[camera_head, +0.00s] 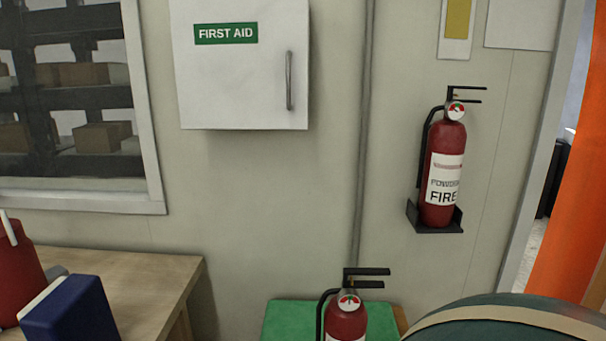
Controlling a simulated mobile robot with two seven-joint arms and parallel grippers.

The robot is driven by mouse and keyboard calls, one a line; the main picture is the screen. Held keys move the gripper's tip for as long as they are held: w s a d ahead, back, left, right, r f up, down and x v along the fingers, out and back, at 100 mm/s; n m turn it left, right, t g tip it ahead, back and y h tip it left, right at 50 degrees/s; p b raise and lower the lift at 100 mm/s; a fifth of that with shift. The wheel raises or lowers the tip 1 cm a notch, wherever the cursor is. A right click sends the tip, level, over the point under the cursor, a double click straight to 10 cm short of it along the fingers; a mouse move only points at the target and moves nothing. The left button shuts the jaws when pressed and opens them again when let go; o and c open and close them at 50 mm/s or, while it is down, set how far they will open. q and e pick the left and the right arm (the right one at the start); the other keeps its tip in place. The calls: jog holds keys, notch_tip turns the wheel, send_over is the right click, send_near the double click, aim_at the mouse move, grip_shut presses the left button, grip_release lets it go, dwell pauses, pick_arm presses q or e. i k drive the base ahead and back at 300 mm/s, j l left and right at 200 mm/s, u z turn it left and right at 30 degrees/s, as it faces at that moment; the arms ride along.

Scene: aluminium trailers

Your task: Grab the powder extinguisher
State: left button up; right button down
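A red fire extinguisher (442,175) hangs on the wall at the right, upright in a black bracket (438,229). Its white label reads "POWDER FIRE", and it has a black handle and a round gauge on top. A second red extinguisher (346,322) stands at the bottom centre, by a green surface; its lower part and most of its label are cut off by the picture's edge. Neither of my grippers is in view.
A white first aid cabinet (240,85) is on the wall, left of a vertical conduit (361,150). A wooden table (150,285) with a blue object (72,310) is at lower left. A dark green rounded object (505,325) fills the lower right. An orange panel (575,200) stands by the doorway.

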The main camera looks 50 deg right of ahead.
aim_at(447, 138)
jog(key=z, duration=2.4)
jog(key=i+l+u, duration=0.15)
jog(key=u, duration=0.25)
jog(key=i+l+u, duration=0.1)
jog(key=l+u, duration=0.15)
jog(key=u, duration=0.15)
jog(key=i+l+u, duration=0.2)
jog(key=l, duration=0.3)
jog(key=l+u, duration=0.15)
jog(key=l, duration=0.35)
jog(key=i+l, duration=0.1)
jog(key=l, duration=0.65)
jog(key=i+l+u, duration=0.15)
jog(key=l, duration=1.3)
jog(key=i+u, duration=0.05)
jog(key=i, duration=0.05)
